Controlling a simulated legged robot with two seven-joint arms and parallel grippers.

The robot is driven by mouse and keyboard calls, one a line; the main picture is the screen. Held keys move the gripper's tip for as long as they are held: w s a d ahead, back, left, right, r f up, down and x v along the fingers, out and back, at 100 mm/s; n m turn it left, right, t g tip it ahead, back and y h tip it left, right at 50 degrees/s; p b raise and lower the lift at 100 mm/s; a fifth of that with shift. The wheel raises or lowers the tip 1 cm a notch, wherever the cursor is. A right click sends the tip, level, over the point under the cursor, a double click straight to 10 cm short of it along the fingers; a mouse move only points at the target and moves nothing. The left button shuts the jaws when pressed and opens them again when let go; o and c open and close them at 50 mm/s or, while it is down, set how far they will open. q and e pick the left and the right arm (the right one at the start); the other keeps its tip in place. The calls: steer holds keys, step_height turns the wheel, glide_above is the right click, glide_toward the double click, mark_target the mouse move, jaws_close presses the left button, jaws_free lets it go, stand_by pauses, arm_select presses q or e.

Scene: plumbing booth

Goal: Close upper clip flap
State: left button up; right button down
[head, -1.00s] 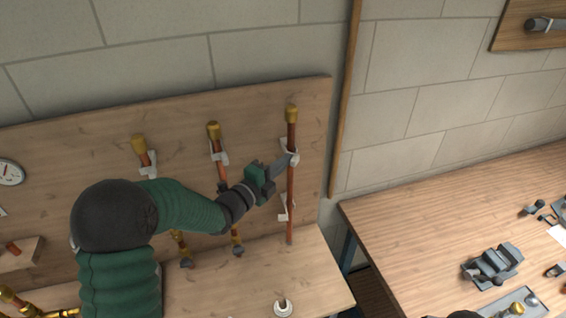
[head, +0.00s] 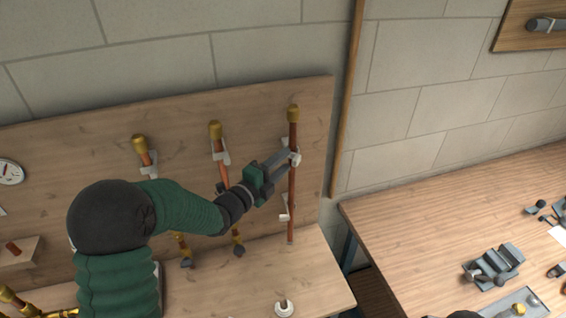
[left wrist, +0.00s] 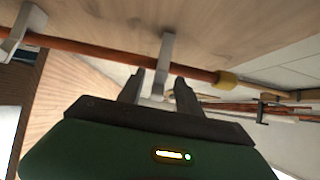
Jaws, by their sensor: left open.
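The right-hand copper pipe (head: 291,184) stands upright against the wooden board, with a brass cap on top. The white upper clip (head: 296,158) is around the pipe's upper part. My left gripper (head: 287,158) reaches it from the left, jaws open. In the left wrist view the gripper (left wrist: 157,88) has one finger on each side of a white part of the upper clip (left wrist: 166,52), close to the pipe (left wrist: 110,53). I cannot tell whether the flap is fully shut or whether the fingers touch it. My right gripper is not in view.
The lower clip (head: 285,208) is on the same pipe below. Two more capped pipes with clips stand to the left, one at the middle (head: 222,175). A white round fitting (head: 284,309) is on the bench. A wooden table (head: 420,215) with a grey vise (head: 493,266) stands at right.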

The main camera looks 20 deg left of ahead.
arm_select(q)
steer(key=b+v, duration=0.4)
steer(key=v, duration=1.2)
steer(key=shift+c, duration=0.4)
